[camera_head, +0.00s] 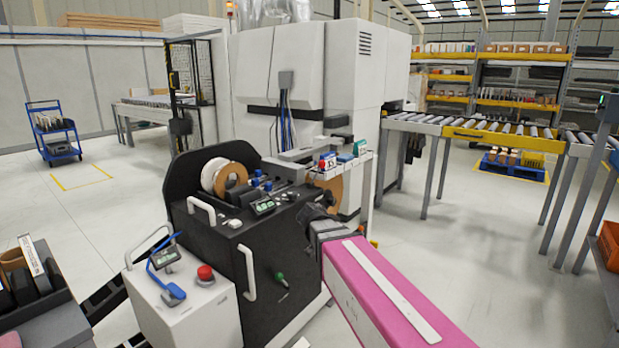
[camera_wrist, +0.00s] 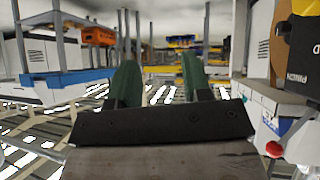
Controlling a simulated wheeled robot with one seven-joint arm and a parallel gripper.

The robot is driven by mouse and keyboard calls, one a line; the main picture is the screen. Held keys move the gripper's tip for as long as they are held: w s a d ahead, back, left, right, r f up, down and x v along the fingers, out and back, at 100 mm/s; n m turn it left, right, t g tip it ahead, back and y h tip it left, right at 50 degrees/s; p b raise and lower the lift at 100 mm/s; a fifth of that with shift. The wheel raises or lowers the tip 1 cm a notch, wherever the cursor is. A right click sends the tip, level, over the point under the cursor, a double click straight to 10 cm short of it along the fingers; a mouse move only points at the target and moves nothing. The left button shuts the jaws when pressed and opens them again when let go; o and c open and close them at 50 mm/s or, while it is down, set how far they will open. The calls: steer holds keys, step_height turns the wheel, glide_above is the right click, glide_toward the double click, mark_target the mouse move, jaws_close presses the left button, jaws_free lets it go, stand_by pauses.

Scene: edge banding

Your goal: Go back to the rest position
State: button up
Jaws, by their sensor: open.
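My gripper (camera_head: 314,214) is in front of the right side of the black machine unit (camera_head: 225,250), at the end of my pink arm link. In the wrist view its two green fingers (camera_wrist: 158,80) stand apart with nothing between them. The fingertips point out over open space, with a roller conveyor and racks behind. In the head view the gripper's dark end overlaps the black unit, and I cannot tell the gap between them.
A white roll and a brown roll (camera_head: 235,174) sit on the black unit. A white control box (camera_head: 185,305) with a red button stands at front left. A roller conveyor (camera_head: 500,137) runs along the right. A blue cart (camera_head: 55,132) stands far left. Open floor lies at right centre.

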steer(key=s+d+f+n+g+y, duration=0.3)
steer(key=s+d+f+n, duration=0.1)
steer(key=s+f, duration=0.3)
steer(key=s+d+f+n+g+y, duration=0.2)
steer(key=s+d+f+n+y, duration=0.2)
steer(key=s+f, duration=0.3)
step_height(320, 180, down, 4)
steer(key=shift+s+d+r+n+g+y, duration=0.1)
steer(key=shift+s+d+n+g+y, duration=0.1)
steer(key=shift+d+n+g+y, duration=0.15)
